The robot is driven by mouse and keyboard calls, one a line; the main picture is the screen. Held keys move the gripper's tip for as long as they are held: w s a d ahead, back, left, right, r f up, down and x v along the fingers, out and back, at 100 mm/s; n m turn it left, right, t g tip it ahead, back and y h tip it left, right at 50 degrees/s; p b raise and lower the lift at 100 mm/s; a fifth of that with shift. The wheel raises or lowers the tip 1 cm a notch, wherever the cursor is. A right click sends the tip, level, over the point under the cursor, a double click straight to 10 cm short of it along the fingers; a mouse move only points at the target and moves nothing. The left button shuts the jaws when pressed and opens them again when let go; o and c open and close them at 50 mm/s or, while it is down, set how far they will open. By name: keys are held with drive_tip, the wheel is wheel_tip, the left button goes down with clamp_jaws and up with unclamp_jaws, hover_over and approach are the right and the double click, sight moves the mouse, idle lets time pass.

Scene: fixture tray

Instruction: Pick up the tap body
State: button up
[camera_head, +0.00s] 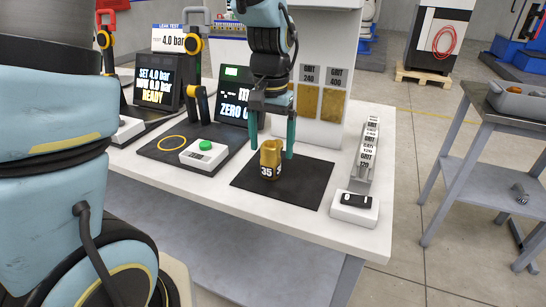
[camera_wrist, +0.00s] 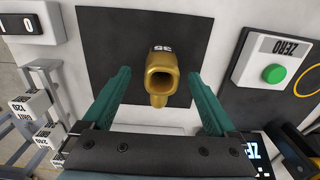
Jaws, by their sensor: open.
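The tap body (camera_head: 270,160) is a gold-brown brass piece with a dark label reading 35. It stands on a black square mat (camera_head: 310,186) on the white table. In the wrist view the tap body (camera_wrist: 160,75) shows from above, its spout pointing toward my gripper's palm. My gripper (camera_head: 277,150) hangs above it with two teal fingers, open. In the wrist view my gripper (camera_wrist: 160,80) has one finger on each side of the tap body, with a gap on both sides. Nothing is held.
A pad with a green button (camera_head: 206,146) lies left of the mat, near dark display screens (camera_head: 237,90). A grit block rack (camera_head: 367,150) and a small counter box (camera_head: 354,208) stand to the right. Behind is a panel with GRIT 240 and GRIT 400 sheets (camera_head: 332,104).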

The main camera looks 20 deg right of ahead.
sight(271, 161)
drive_tip(key=shift+w+f+p, duration=0.15)
drive_tip(key=shift+f+p, duration=0.6)
drive_tip(key=shift+f, duration=1.95)
drive_tip(key=shift+c, duration=0.2)
clamp_jaws()
